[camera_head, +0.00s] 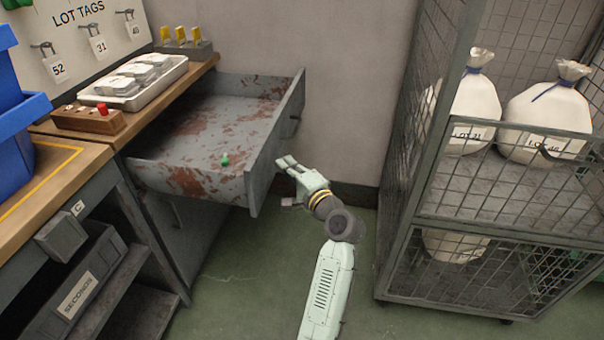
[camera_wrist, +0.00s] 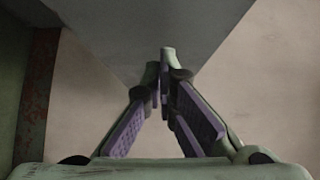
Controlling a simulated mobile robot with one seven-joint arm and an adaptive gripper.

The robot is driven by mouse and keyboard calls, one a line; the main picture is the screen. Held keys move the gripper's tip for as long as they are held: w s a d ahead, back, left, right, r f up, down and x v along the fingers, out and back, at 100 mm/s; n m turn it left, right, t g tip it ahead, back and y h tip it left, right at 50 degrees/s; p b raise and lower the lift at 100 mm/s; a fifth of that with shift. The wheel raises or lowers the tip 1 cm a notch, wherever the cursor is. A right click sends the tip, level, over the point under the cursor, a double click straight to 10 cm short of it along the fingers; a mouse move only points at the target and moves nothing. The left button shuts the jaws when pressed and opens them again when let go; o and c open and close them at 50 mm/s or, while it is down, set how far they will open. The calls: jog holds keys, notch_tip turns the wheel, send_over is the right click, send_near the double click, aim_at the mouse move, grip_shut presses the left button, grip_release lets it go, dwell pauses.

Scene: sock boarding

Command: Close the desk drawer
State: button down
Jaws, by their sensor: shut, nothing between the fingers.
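The desk drawer (camera_head: 210,135) is pulled out of the wooden-topped desk (camera_head: 160,92), its grey metal worn with rusty patches. A small green object (camera_head: 225,160) lies inside it. My gripper (camera_head: 282,162) is shut and empty, just outside the drawer's front panel (camera_head: 277,140), near its closer end. In the wrist view the closed fingertips (camera_wrist: 167,52) point at a grey flat surface, likely the drawer front (camera_wrist: 140,30). I cannot tell whether they touch it.
A wire cage cart (camera_head: 400,240) with tied white sacks (camera_head: 475,105) stands on the right. A blue bin (camera_head: 15,130), a white tray (camera_head: 135,85) and a wooden block (camera_head: 88,120) are on the desk. Green floor (camera_head: 255,270) is clear between desk and cart.

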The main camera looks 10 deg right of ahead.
jog(key=shift+w+a, duration=0.2)
jog(key=shift+a, duration=0.5)
